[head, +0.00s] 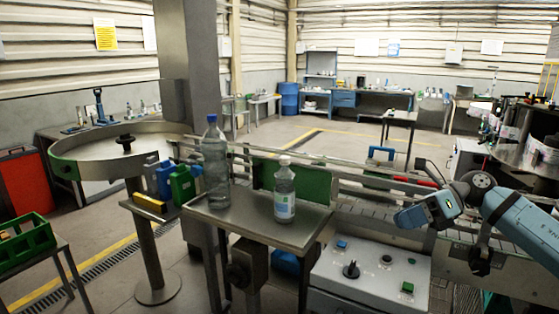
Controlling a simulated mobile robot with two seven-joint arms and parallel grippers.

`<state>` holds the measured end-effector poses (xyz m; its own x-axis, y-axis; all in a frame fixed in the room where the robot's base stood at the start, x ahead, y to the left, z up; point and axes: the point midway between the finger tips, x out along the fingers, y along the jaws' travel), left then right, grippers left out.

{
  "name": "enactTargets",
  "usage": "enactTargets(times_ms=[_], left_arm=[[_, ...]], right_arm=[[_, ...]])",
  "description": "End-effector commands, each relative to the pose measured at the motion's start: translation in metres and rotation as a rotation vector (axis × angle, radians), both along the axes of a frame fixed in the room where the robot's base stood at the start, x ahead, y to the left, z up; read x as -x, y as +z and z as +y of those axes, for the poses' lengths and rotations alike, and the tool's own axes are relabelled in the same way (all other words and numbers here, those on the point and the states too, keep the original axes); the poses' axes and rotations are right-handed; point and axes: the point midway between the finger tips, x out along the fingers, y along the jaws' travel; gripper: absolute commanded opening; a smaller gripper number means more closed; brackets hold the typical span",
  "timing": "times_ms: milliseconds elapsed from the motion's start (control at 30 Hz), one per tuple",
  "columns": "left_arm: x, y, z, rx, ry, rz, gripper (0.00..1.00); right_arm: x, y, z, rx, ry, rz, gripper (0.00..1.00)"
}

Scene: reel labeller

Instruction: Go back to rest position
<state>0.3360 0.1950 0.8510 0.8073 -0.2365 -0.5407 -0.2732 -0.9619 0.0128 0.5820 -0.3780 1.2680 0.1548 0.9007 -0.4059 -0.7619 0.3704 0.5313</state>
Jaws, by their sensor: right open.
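My right gripper (408,217) is at the end of my right arm, which comes in from the right edge. It is open and hangs above the conveyor, right of the small metal table and apart from the bottles. Its fingers are small and hard to make out. My left gripper is not in view. A tall clear bottle with a blue cap (215,165) stands upright on the metal table (250,221). A smaller clear bottle with a white cap and a blue-green label (284,190) stands upright to its right.
A control box (370,272) with a knob and buttons is at front centre. The conveyor (385,210) runs behind it. A round turntable (125,150) and a grey column (186,60) are at left. A green crate (27,243) sits at far left. Open floor lies behind.

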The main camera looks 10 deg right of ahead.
Motion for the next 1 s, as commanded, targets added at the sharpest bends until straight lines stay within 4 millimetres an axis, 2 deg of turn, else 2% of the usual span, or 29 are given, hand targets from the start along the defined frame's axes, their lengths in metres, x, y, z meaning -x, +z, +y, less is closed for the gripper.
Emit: enactTargets(times_ms=[33,100,200,300,367,533,667,733,800,900,1000], left_arm=[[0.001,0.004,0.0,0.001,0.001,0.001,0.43],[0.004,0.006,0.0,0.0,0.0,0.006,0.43],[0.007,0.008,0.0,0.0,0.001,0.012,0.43],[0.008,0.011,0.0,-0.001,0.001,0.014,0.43],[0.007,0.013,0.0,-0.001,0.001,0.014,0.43],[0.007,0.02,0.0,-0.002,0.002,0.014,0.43],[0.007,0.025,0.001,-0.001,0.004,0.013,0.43],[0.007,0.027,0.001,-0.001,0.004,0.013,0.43],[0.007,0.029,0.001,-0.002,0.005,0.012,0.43],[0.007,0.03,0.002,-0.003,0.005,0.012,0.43],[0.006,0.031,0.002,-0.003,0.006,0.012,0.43]], right_arm=[[0.003,-0.022,0.031,-0.144,-0.023,0.072,0.49],[0.006,-0.044,0.062,-0.337,-0.083,0.172,0.49],[0.013,-0.076,0.096,-0.601,-0.201,0.345,0.49],[0.023,-0.11,0.119,-0.85,-0.354,0.549,0.49],[0.031,-0.134,0.127,-0.988,-0.459,0.683,0.49],[0.07,-0.216,0.141,-1.329,-0.818,1.104,0.49],[0.124,-0.287,0.151,-1.525,-1.137,1.445,0.49],[0.158,-0.32,0.158,-1.597,-1.301,1.614,0.49],[0.19,-0.345,0.165,-1.642,-1.439,1.752,0.49],[0.225,-0.369,0.173,-1.675,-1.586,1.894,0.49],[0.246,-0.381,0.179,-1.689,-1.673,1.976,0.49]])
